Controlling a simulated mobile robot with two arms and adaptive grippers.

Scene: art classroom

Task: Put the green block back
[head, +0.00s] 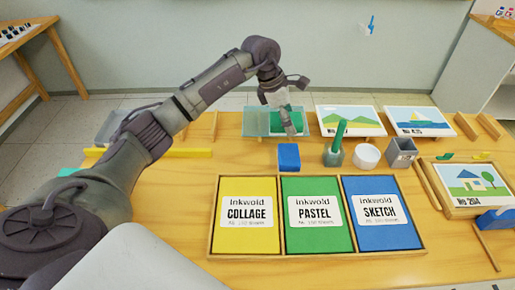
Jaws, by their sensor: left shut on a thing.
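My left gripper (289,129) reaches down at the back of the table, above and in front of a grey-green tray (254,123). It is shut on the green block (276,122), which shows on both sides of the fingers at the right part of the tray. The fingers hide part of the block, and I cannot tell whether it touches the tray floor. A blue block (289,157) stands on the table just in front of the tray. My right gripper does not show.
A wooden frame (318,257) holds yellow, green and blue packs in front. A green cup with a marker (333,157), a white cup (367,156) and a grey pot (402,153) stand to the right.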

